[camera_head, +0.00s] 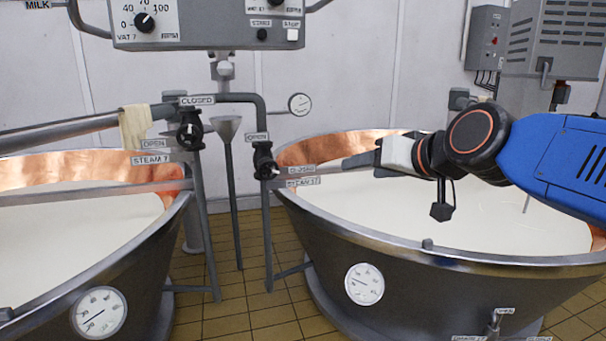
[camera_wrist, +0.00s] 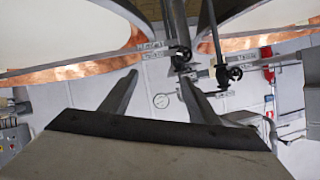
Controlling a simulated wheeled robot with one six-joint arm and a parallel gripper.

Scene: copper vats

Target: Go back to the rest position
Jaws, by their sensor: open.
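My gripper (camera_head: 348,162) reaches in from the right over the right copper vat (camera_head: 440,251), its fingers pointing left near the vat's back rim. In the wrist view my gripper (camera_wrist: 158,86) shows two dark fingers spread apart, with nothing between them. The black steam valve handle (camera_head: 265,161) on the right pipe is left of the fingertips and apart from them. Another black valve handle (camera_head: 189,131) is on the left pipe. The wrist view is upside down and shows both valves beyond the fingers.
The left vat (camera_head: 150,257) holds white milk, as does the right one. A control panel (camera_head: 205,22) hangs above the pipes. A funnel (camera_head: 225,129) stands between the vats, and a cloth (camera_head: 134,127) hangs on the left pipe. The tiled floor between the vats is partly clear.

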